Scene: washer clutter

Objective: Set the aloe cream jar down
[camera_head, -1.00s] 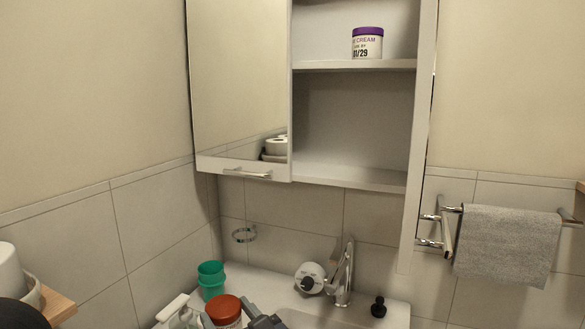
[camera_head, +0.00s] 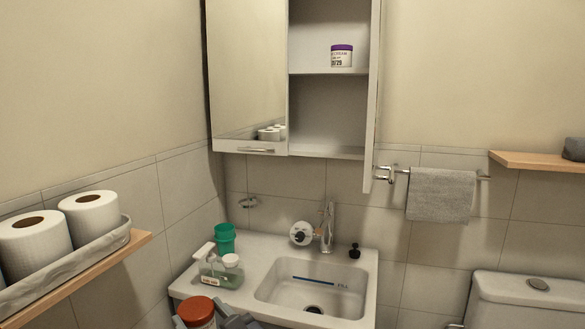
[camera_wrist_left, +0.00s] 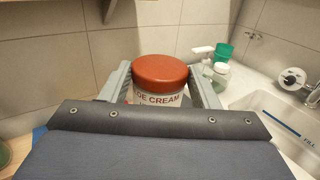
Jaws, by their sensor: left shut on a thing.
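The cream jar with the orange-red lid (camera_head: 197,309) is at the bottom edge of the head view. In the left wrist view its white label (camera_wrist_left: 158,99) reads partly "OE CREAM". My left gripper (camera_wrist_left: 163,88) is shut on this jar, one grey finger on each side, and holds it upright. The jar's lower part is hidden behind the gripper body in the wrist view. In the head view it is in front of the washbasin's near left edge. My right gripper is not in view.
The washbasin (camera_head: 255,262) carries a soap bottle (camera_head: 222,272), a green cup (camera_head: 225,240), a round white item (camera_head: 301,233) and a tap (camera_head: 328,228). A purple-lidded cream jar (camera_head: 341,57) stands in the open cabinet (camera_head: 327,107). Toilet rolls (camera_head: 90,217) sit on a left shelf.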

